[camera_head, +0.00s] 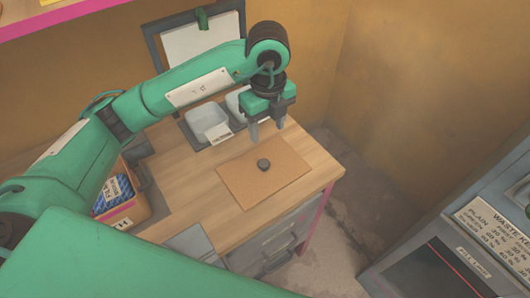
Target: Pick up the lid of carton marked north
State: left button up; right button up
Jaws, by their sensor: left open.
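A flat brown square panel (237,181) lies on the wooden table, with a dark round knob or puck (263,165) at its middle; I cannot tell whether it is a lid. An open orange-brown carton (132,212) stands at the left, partly hidden by my left arm. It holds blue packs and has a white label on its front, and no word "north" can be read. My left gripper (267,130) points down with its fingers apart and empty, above the table by the panel's back edge, touching nothing that I can see. My right gripper is not in view.
Pale trays (206,120) with a small label stand at the table's back. A framed white sheet (201,45) is behind them. A grey drawer unit (275,240) is under the wooden table (314,167). A grey machine (428,270) with a sign stands at lower right, with floor between.

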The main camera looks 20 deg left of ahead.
pick_arm(q)
send_over(264, 163)
jog(key=f, duration=0.9)
jog(key=shift+w+d+p, duration=0.15)
jog(key=shift+d+p, duration=0.2)
jog(key=shift+p, duration=0.05)
jog(key=shift+a+f, duration=0.1)
jog(key=shift+f, duration=0.25)
jog(key=f, duration=0.1)
jog(key=f+p, duration=0.1)
jog(key=f, duration=0.1)
jog(key=shift+a+f, duration=0.3)
jog(key=shift+a, duration=0.05)
jog(key=shift+f, duration=0.45)
jog(key=shift+d, duration=0.1)
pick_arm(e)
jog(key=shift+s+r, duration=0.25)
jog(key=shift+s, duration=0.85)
pick_arm(q)
jog(key=c, duration=1)
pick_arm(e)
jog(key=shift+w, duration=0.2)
